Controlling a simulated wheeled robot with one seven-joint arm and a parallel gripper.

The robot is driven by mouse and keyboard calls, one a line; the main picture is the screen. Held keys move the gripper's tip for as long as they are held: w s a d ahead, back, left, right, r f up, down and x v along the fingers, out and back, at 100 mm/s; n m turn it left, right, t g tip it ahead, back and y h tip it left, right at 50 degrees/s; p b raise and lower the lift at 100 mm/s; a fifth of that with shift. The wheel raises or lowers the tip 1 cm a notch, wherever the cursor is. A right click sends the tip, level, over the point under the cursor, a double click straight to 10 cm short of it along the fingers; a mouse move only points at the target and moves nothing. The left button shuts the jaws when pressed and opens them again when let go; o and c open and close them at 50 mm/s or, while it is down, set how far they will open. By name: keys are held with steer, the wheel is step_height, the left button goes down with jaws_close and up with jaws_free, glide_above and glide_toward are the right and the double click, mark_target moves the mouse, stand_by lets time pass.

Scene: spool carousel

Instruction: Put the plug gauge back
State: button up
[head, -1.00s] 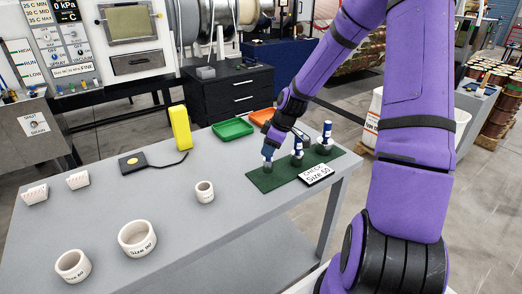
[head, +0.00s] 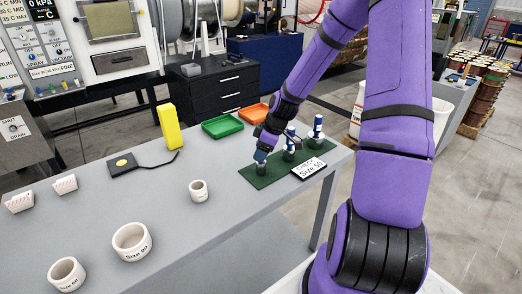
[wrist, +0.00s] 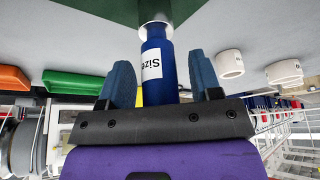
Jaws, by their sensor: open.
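A plug gauge with a blue handle and a white "Size" label stands at the left end of the green mat (head: 262,181); in the wrist view its handle (wrist: 158,65) shows, with a pale end at the mat. My gripper (wrist: 161,84) is open, one finger on each side of the handle, with a gap visible on both sides. In the head view my gripper (head: 265,150) covers the upper part of this gauge. Two more gauges stand on the mat, a middle one (head: 289,142) and a right one (head: 317,128). The full size marking on the label is hidden.
A card reading "CHECK Size 50" (head: 309,167) lies at the mat's front edge. White rings, a small one (head: 198,191), a large one (head: 132,243) and another (head: 67,273), stand on the grey table. Green (head: 222,126) and orange (head: 254,113) trays lie behind.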

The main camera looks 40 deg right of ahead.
steer(key=shift+r, duration=0.15)
steer(key=v, duration=1.2)
steer(key=s+a+r+m+h, duration=0.45)
steer(key=s+a+r, duration=0.55)
steer(key=a+r, duration=0.3)
steer(key=s+a+r+m+t, duration=0.1)
steer(key=s+r+m, duration=0.1)
steer(key=s, duration=0.4)
steer(key=s+a+r+m+t+y, duration=0.1)
steer(key=s+a+r+m, duration=0.1)
steer(key=s, duration=0.5)
step_height(320, 180, up, 3)
steer(key=shift+s+a+f+m, duration=0.15)
steer(key=shift+s+a+m, duration=0.05)
steer(key=shift+m, duration=0.25)
